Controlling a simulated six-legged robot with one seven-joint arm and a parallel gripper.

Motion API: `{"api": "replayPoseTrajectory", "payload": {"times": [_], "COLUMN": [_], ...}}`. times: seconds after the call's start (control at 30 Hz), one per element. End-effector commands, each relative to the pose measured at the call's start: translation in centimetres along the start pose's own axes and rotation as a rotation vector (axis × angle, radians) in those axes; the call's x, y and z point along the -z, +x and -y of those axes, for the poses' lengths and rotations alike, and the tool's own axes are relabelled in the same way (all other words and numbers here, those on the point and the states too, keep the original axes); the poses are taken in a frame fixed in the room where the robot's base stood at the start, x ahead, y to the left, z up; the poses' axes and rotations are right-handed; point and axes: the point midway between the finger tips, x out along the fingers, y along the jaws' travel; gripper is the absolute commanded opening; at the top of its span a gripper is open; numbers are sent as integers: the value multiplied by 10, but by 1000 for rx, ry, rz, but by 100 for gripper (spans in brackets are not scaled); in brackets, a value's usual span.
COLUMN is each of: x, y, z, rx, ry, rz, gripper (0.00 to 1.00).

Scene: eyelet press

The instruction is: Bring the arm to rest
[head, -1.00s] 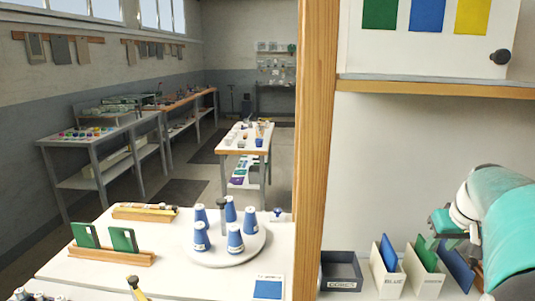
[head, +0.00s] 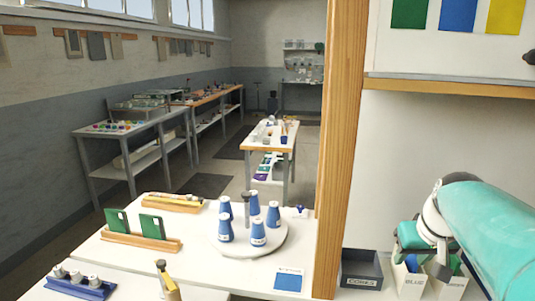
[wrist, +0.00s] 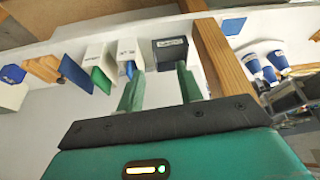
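My teal arm (head: 505,235) reaches in from the right edge of the head view, in front of the white wall and above the bins. In the wrist view, the two green fingers of my gripper (wrist: 159,78) stand apart with nothing between them. Beyond the fingertips is a dark box labelled CORES (wrist: 172,50), which also shows in the head view (head: 361,271). The fingers appear clear of the box, but the exact gap is hard to tell. In the head view the fingertips cannot be made out clearly.
White bins, one labelled BLUE (head: 408,285), stand right of the dark box. A wooden post (head: 342,150) rises left of it. Left of the post, a round turntable (head: 270,245) bears several blue cones. A shelf edge (head: 450,90) runs above my arm.

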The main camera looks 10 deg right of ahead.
Motion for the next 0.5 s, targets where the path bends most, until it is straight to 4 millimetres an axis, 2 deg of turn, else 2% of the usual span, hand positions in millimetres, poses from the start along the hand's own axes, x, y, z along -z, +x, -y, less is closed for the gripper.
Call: {"api": "replayPoseTrajectory", "payload": {"times": [0.03, 0.1, 0.2, 0.3, 0.4, 0.5], "x": [-10, -26, -57, -92, -124, -148], "y": [-5, -10, -16, -20, -20, -19], "z": [24, 56, 99, 134, 159, 173], "rx": [9, 21, 38, 55, 71, 82], "ry": [-24, -51, -90, -126, -158, -178], "rz": [-7, -15, -29, -44, -59, -71], "gripper": [36, 36, 36, 36, 36, 36]}}
